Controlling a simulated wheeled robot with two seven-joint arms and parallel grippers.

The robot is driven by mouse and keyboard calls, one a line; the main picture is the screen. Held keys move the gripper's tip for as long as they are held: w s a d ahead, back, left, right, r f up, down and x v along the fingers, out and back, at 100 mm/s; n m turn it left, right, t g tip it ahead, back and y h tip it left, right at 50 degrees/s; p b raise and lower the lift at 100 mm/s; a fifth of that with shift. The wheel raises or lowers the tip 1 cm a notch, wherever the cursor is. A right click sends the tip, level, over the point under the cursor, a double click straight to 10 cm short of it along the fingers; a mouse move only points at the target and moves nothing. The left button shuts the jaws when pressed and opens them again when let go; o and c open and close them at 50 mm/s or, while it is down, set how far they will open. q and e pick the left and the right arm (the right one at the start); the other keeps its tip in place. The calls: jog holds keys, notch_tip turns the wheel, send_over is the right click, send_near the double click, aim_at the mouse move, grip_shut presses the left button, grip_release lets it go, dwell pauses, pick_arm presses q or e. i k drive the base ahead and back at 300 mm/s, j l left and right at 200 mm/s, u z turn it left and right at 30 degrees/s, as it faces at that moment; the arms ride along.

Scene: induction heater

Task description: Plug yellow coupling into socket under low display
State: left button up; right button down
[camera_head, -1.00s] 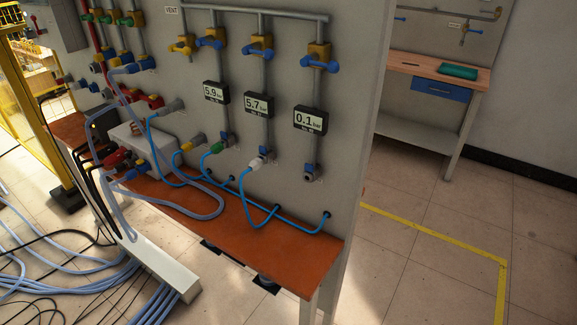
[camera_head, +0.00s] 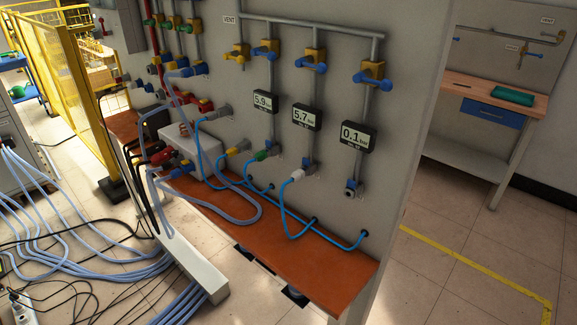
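The yellow coupling (camera_head: 233,153) sits on the end of a blue hose at the lower left of the panel, by a grey fitting; I cannot tell whether it is plugged in there. Three displays hang on the panel: 5.9 bar (camera_head: 263,102), 5.7 bar (camera_head: 307,117) and the low one, 0.1 bar (camera_head: 357,137). The socket (camera_head: 350,193) under the low display has no coupling in it. A green coupling (camera_head: 262,155) is at the socket under 5.9, and a white coupling (camera_head: 297,176) is at the one under 5.7. Neither of my grippers shows.
An orange-brown shelf (camera_head: 320,270) runs along the panel's foot, with blue hoses over it. Grey and black hoses and cables (camera_head: 70,240) cover the floor at left. Floor right of the panel is free, with a yellow line (camera_head: 470,265) and a workbench (camera_head: 490,95) behind.

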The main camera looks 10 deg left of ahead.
aim_at(233, 150)
jog(key=i+j, duration=0.15)
jog(key=j, duration=0.2)
jog(key=i+j+z, duration=0.15)
jog(key=j, duration=0.15)
jog(key=i+j, duration=0.15)
jog(key=j, duration=0.25)
jog(key=i+j+z, duration=0.15)
jog(key=j, duration=0.2)
jog(key=i+j, duration=0.1)
jog(key=j, duration=0.25)
jog(key=z, duration=0.05)
